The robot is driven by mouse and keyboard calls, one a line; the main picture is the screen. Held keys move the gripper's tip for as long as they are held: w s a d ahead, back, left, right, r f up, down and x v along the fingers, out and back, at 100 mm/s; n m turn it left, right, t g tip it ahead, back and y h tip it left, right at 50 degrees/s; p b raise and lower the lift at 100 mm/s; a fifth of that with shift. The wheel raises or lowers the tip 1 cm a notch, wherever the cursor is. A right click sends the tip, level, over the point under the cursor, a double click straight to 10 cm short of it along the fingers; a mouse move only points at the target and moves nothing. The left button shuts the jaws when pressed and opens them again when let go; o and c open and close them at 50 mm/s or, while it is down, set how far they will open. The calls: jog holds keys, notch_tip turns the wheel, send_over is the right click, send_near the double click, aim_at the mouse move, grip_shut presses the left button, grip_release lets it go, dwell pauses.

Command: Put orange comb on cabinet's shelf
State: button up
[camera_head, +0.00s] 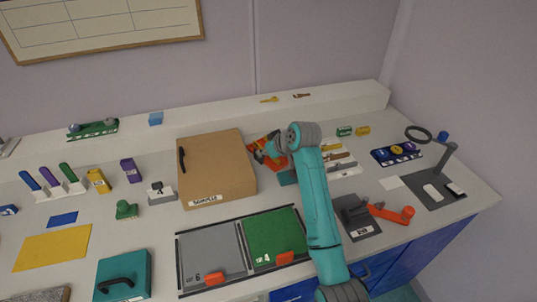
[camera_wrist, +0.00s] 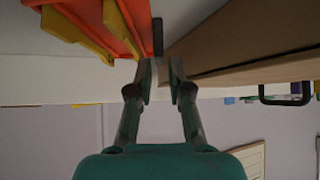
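An orange piece (camera_head: 255,147) with yellow parts lies right of the brown box, partly hidden by my gripper; I cannot tell whether it is the comb. The orange and yellow parts (camera_wrist: 105,25) fill the upper left of the wrist view. The brown box-like cabinet (camera_head: 215,170) has a dark handle and a label on its front; its wall (camera_wrist: 250,35) is close on the right in the wrist view. No shelf inside it shows. My gripper (camera_wrist: 160,68) is partly open, with a narrow gap and nothing clearly held between the fingertips. A dark bar (camera_wrist: 158,37) shows beyond them.
A long white ledge (camera_head: 225,107) runs along the back wall, with small tools on it. Grey and green panels (camera_head: 210,262) lie in front of the box.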

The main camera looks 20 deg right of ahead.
jog(key=shift+x, duration=2.7)
jog(key=shift+w+r, duration=0.1)
jog(key=shift+w, duration=0.05)
grip_shut()
